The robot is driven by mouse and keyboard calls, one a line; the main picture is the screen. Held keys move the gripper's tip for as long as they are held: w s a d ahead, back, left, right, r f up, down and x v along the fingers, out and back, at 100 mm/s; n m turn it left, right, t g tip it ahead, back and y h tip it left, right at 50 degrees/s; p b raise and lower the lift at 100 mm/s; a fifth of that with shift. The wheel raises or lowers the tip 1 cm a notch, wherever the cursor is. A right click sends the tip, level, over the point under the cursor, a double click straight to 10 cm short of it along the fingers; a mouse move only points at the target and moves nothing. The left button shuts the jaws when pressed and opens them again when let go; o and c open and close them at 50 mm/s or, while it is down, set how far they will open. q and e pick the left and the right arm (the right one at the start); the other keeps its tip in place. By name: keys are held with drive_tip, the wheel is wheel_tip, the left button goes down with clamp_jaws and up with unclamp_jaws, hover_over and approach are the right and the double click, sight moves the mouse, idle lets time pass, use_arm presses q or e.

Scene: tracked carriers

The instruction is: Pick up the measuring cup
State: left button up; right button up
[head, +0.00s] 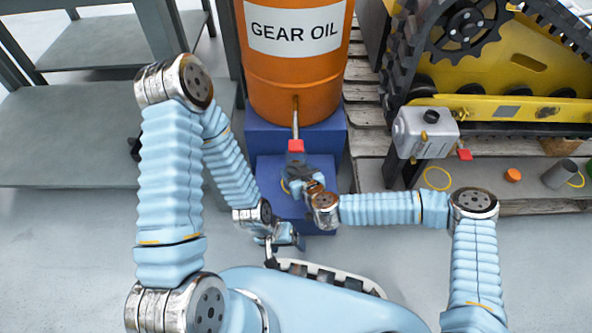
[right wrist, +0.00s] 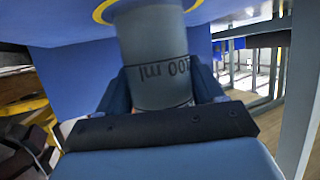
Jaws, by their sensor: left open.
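The measuring cup (right wrist: 158,60) is a grey cylinder with dark "ml" lettering that appears upside down in the right wrist view. Its far end is at a yellow ring on a blue surface. My right gripper (right wrist: 163,92) has one dark finger on each side of the cup, close against its walls; whether they press on it I cannot tell. In the head view my right gripper (head: 298,172) is over the lower blue step, below the drum's tap, and mostly hides the cup. My left gripper (head: 284,238) is open and empty, low in front of the step.
An orange gear oil drum (head: 297,85) with a red-handled tap (head: 296,146) stands on a blue stand (head: 335,148). At right, a pallet (head: 520,195) bears a metal can (head: 425,130), an orange cap (head: 513,175) and a dark cylinder (head: 560,173). Grey shelving (head: 65,150) stands left.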

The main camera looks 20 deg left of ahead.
drive_tip(key=c, duration=0.7)
drive_tip(key=shift+r, duration=0.1)
